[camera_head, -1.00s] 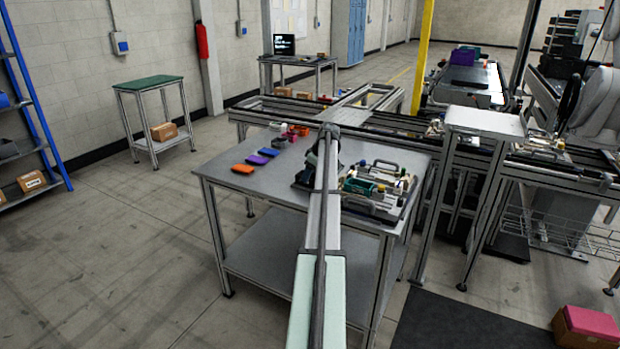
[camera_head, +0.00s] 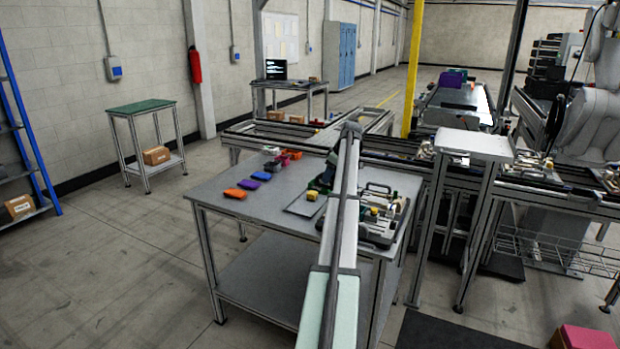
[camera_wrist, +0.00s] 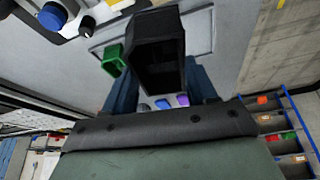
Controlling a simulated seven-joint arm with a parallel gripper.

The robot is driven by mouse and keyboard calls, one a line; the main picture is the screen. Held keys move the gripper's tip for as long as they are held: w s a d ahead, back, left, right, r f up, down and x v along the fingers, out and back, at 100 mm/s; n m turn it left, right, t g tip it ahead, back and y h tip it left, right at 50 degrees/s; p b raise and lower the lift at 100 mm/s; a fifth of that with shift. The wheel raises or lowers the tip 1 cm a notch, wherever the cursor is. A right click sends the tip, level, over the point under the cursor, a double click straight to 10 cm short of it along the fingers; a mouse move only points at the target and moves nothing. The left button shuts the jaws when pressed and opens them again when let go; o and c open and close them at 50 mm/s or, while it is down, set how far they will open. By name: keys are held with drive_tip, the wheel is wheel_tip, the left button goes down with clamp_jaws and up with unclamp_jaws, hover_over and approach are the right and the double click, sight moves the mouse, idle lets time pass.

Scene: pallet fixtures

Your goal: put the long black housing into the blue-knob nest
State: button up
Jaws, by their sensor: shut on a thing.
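My gripper (camera_wrist: 162,78) is shut on the long black housing (camera_wrist: 155,28), which fills the upper middle of the wrist view between the two blue fingers. The housing is held above a grey surface; its hollow side faces the wrist camera. A blue knob (camera_wrist: 52,16) on a light fixture shows at the top left of the wrist view, to the left of the housing. The nest itself is mostly out of that view. In the head view my arm hides most of the gripper and the housing, and the blue knob cannot be made out.
The fixture pallet (camera_head: 378,232) stands at the table's right side. A thin-framed tray area with a yellow block (camera_head: 312,196) lies left of my arm.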

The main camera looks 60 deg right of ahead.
drive_tip(key=s+d+r+n, duration=0.1)
drive_tip(key=s+d, duration=0.4)
drive_tip(key=s, duration=0.4)
drive_tip(key=s+d+r+n, duration=0.1)
drive_tip(key=s+d, duration=0.4)
drive_tip(key=s, duration=0.4)
drive_tip(key=shift+d+r+y, duration=0.25)
drive_tip(key=shift+y, duration=0.15)
drive_tip(key=shift+f, duration=3.7)
drive_tip(key=shift+f, duration=1.05)
drive_tip(key=o, duration=1.2)
drive_tip(key=shift+r, duration=0.1)
